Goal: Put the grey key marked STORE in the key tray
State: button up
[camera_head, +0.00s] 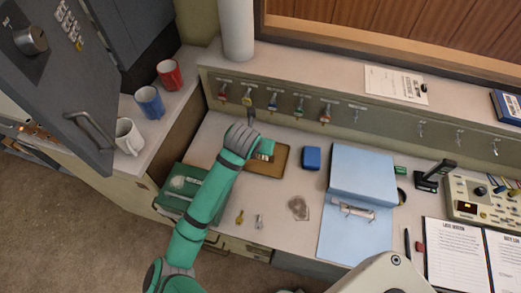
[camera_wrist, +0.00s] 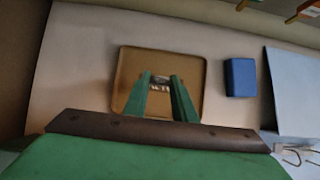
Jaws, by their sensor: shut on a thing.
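My gripper (camera_head: 265,152) is over the brown key tray (camera_head: 279,165), which stands on the desk below the key hooks. In the wrist view, the green fingers of my gripper (camera_wrist: 161,80) are shut on a small grey metal thing (camera_wrist: 160,87), which looks like the grey key. It is over the middle of the tray (camera_wrist: 128,65). I cannot tell whether it touches the tray floor. No marking can be read on it. In the head view the gripper hides it.
A blue box (camera_head: 312,158) stands just right of the tray, then an open light-blue binder (camera_head: 360,180). A brass key (camera_head: 240,217) and a silver key-like piece (camera_head: 259,221) lie on the front desk. Keys with coloured tags hang on the rail (camera_head: 340,112) behind.

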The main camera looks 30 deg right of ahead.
jog(key=shift+d+f, duration=0.2)
jog(key=f, duration=0.3)
jog(key=shift+s+d, duration=0.1)
jog(key=shift+d, duration=0.15)
jog(key=shift+f, duration=0.35)
jog(key=o, duration=0.9)
jog(key=shift+o, duration=0.2)
jog(key=v, duration=1.2)
jog(key=shift+d, duration=0.1)
